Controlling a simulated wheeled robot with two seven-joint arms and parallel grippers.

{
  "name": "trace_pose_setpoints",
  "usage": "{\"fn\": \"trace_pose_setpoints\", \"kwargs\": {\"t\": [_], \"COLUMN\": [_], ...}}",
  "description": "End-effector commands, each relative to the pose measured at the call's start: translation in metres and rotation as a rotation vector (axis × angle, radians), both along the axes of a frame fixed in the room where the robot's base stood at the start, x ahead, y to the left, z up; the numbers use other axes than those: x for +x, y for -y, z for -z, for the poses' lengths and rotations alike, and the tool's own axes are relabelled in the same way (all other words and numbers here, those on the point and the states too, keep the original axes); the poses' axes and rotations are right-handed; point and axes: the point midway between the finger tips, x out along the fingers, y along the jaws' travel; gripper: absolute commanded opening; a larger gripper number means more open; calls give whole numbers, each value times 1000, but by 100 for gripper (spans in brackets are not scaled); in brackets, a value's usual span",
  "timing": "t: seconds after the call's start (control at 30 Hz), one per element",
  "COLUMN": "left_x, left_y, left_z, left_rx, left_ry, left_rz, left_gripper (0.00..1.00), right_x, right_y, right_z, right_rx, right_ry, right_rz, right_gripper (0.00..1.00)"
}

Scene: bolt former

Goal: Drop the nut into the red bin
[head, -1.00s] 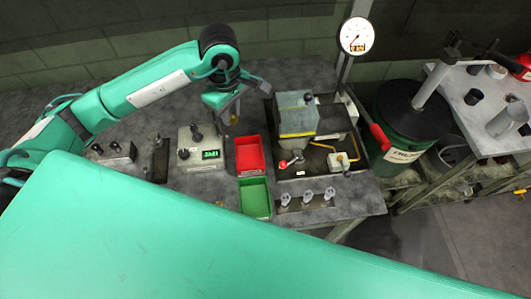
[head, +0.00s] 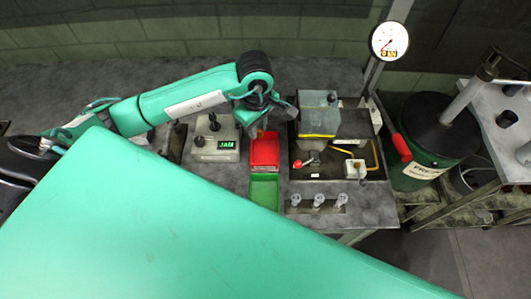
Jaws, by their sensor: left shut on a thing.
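The red bin (head: 265,152) stands on the grey bench, directly behind the green bin (head: 264,190). My left gripper (head: 256,129) points down at the back edge of the red bin, above it or just behind it; the exact height is hard to tell. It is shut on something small. The nut itself cannot be made out, as the wrist and fingers hide it. My right gripper is not in view.
A control box (head: 216,140) with knobs and a lit display stands left of the red bin. The press machine (head: 318,118), with a red-knobbed lever, stands close on the right. A gauge (head: 389,41) rises behind.

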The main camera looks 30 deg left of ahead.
Motion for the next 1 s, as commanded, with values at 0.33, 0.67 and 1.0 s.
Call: {"fn": "trace_pose_setpoints", "kwargs": {"t": [0.33,0.67,1.0], "left_x": [0,0,2], "left_y": [0,0,0], "left_z": [0,-2,-52], "left_rx": [0,1,0], "left_ry": [0,1,7], "left_rz": [0,0,1], "left_gripper": [46,46,46], "right_x": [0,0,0], "right_y": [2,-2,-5], "right_z": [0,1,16], "right_rx": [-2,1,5], "right_ry": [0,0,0], "right_rz": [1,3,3], "right_gripper": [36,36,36]}}
